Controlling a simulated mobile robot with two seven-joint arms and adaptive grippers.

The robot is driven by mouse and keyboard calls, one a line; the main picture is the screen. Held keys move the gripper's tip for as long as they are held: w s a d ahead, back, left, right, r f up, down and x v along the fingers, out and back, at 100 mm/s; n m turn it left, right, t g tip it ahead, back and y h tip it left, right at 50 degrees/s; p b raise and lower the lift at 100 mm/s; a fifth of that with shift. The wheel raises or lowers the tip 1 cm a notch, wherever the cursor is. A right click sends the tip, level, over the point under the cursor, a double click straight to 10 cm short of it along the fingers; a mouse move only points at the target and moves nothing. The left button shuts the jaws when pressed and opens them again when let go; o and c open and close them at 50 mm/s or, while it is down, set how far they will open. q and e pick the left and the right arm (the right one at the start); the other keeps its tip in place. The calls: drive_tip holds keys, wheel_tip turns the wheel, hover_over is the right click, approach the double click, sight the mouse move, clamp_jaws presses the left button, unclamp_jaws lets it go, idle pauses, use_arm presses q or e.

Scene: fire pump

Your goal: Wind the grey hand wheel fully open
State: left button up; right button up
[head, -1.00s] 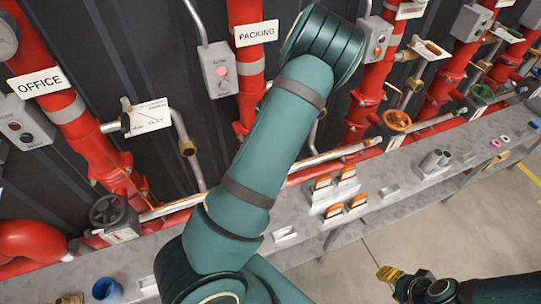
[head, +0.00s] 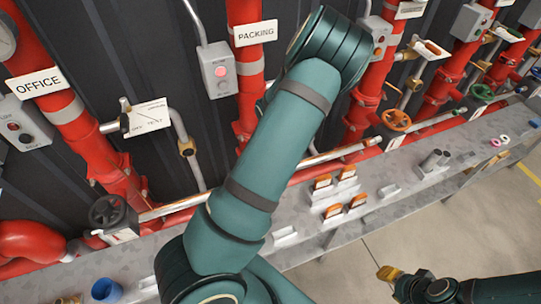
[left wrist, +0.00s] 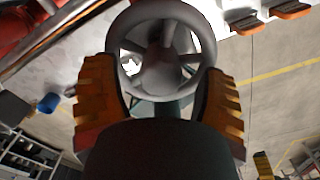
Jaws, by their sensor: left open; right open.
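A grey hand wheel (left wrist: 160,50) with spokes fills the upper middle of the left wrist view. My left gripper (left wrist: 160,80) is open, with one orange finger on each side of the wheel's rim. The fingers are close to the rim; I cannot tell whether they touch it. In the head view my left arm hides this gripper and the wheel between its fingers. A dark grey wheel (head: 107,211) shows at the left under the OFFICE sign. My right gripper (head: 388,273) is open and empty over the floor at the lower right, partly hidden by its own wrist.
A long grey bench (head: 400,203) runs below the red pipes. It bears orange-topped blocks (head: 323,181), a blue cup (head: 106,290) and grey cylinders (head: 433,160). An orange wheel (head: 397,120) and a green wheel (head: 482,92) are farther right. The floor (head: 470,230) in front is clear.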

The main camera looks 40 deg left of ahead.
use_arm(q)
drive_tip(key=shift+r, duration=3.15)
